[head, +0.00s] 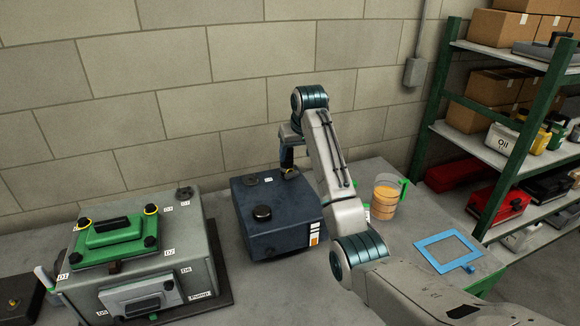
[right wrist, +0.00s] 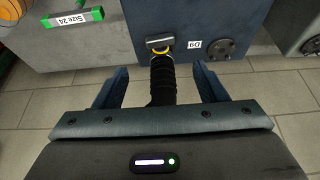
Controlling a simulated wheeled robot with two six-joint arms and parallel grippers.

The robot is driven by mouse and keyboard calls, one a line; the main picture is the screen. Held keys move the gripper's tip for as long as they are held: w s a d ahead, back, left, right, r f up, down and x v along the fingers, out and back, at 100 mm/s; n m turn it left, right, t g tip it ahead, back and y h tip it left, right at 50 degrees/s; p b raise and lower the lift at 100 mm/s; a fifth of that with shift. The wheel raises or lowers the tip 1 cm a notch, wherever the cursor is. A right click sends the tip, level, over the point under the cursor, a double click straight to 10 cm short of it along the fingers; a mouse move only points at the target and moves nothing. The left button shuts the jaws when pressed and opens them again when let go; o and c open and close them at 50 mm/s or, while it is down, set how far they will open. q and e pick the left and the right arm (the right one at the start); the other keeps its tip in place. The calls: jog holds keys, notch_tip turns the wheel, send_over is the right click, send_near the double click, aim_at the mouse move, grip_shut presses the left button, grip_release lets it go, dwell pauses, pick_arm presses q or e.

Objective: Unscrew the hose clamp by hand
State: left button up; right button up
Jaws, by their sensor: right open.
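The dark blue tank (head: 280,217) stands on the bench at the middle of the head view. The hose clamp (right wrist: 160,53) appears as a yellow ring with a dark grey piece at that joint. My right gripper (head: 288,158) is behind the tank, by the wall. Its fingers are open, one on either side of the hose with gaps showing, short of the clamp. My left gripper is not in view.
A grey engine block (head: 200,245) with a green cover (head: 112,240) stands to the left. A jug of orange liquid (head: 384,203) and a blue frame (head: 450,250) lie to the right. A stocked shelf (head: 545,105) stands far right, and a block wall behind.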

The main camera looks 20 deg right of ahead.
aim_at(292, 173)
jog(key=p+x, duration=0.2)
jog(key=x, duration=0.3)
jog(key=shift+s+f+p, duration=0.2)
jog(key=shift+s+p, duration=0.15)
jog(key=shift+p, duration=0.05)
jog(key=x, duration=0.2)
jog(key=shift+w+f+p, duration=0.3)
jog(key=shift+w+p, duration=0.05)
jog(key=shift+w+f, duration=0.2)
jog(key=shift+f, duration=0.25)
jog(key=shift+s, duration=0.1)
jog(key=c, duration=0.3)
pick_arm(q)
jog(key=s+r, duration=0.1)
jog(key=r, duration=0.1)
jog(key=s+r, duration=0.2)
pick_arm(e)
jog(key=c, duration=0.7)
